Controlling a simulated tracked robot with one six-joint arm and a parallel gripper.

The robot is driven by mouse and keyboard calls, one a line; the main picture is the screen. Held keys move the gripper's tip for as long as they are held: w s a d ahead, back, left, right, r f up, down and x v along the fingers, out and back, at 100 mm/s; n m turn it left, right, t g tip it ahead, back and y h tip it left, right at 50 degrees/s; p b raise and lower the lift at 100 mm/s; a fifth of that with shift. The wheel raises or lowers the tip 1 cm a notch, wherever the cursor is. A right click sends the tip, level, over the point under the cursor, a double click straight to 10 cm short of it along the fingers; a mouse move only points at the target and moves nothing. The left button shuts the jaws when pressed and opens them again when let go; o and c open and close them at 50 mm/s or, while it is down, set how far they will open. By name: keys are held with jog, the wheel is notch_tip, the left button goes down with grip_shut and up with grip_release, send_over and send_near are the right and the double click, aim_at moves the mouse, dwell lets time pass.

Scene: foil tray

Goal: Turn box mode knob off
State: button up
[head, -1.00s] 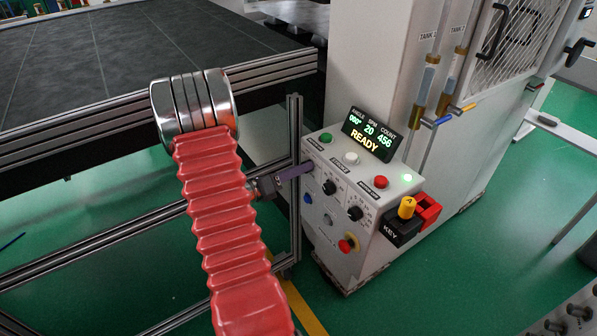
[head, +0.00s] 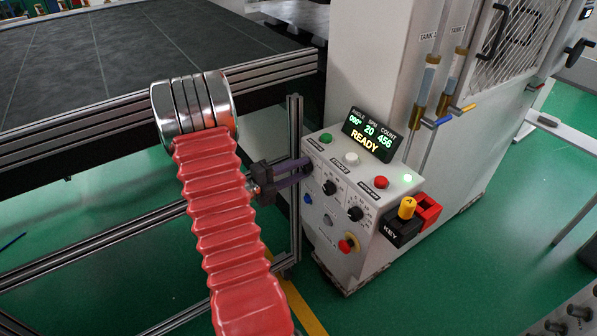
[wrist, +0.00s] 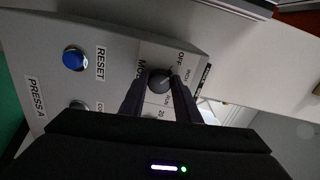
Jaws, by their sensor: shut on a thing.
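The mode knob (wrist: 160,80) is a round black knob on the grey control box (head: 348,265), beside a label reading OFF in the wrist view. A pale line shows on its face; I cannot tell exactly which label it points to. My gripper (wrist: 162,88) is shut on the knob, with one dark finger on either side of it. In the head view my gripper (head: 307,169) reaches the box's front face from the left. Its fingertips mostly hide the knob there.
The blue RESET button (wrist: 75,60) is beside the knob. The display (head: 372,134) reads READY. A metal frame post (head: 295,215) stands close left.

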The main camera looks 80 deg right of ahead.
jog(key=shift+w+f+n, duration=0.15)
jog(key=shift+n, duration=0.95)
jog(key=o, duration=1)
jog(key=shift+o, duration=0.2)
jog(key=v, duration=1.3)
jog(key=shift+w+a, duration=0.2)
jog(key=shift+a, duration=0.1)
jog(key=shift+f, duration=0.1)
